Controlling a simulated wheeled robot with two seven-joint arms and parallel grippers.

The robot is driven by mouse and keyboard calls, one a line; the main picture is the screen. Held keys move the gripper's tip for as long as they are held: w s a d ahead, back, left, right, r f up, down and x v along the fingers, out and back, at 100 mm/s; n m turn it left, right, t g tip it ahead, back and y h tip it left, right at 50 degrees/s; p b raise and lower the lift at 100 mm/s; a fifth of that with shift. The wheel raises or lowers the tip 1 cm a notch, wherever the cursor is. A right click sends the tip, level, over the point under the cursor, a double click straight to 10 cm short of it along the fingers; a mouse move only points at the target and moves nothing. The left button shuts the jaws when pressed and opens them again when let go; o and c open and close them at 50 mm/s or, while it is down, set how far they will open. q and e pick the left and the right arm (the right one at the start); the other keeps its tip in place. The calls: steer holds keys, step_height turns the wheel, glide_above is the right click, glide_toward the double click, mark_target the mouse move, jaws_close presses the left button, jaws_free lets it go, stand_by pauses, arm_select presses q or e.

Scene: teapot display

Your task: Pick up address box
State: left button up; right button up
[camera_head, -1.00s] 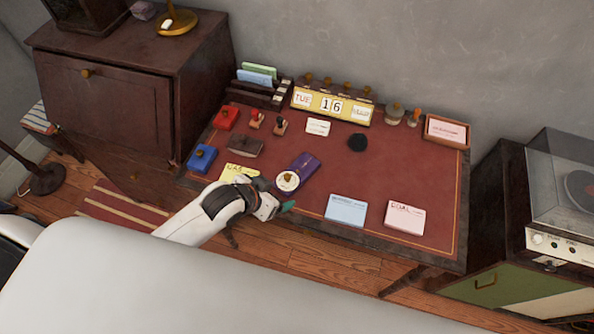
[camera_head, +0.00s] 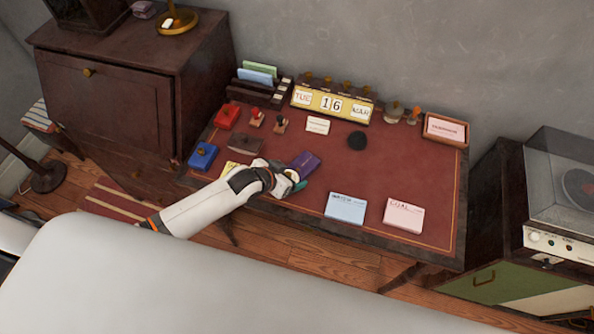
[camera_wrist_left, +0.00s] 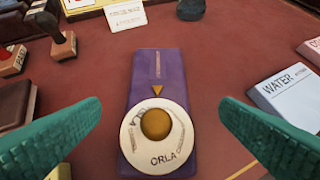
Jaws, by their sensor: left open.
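A flat purple box (camera_head: 304,163) lies on the red desk top, left of its middle; I take it as the address box. In the left wrist view the purple box (camera_wrist_left: 158,75) carries a round cream dial with a brass knob and the word "ORLA". My left gripper (camera_head: 297,183) is over the near end of the box and hides the dial in the head view. In the left wrist view its two green fingers (camera_wrist_left: 158,125) are wide apart, one on each side of the box, with gaps to it. My right gripper is not in view.
The red desk (camera_head: 300,208) also holds a blue WATER card stack (camera_head: 345,208), a pink COAL stack (camera_head: 404,215), stamps (camera_head: 256,117), a yellow calendar (camera_head: 331,104) and a card box (camera_head: 445,130). Bare desk lies right of the purple box.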

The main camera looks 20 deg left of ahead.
mark_target(293, 174)
arm_select(q)
steer(key=shift+x, duration=2.25)
steer(key=shift+a, duration=0.15)
steer(key=c, duration=1.1)
steer(key=shift+c, duration=0.2)
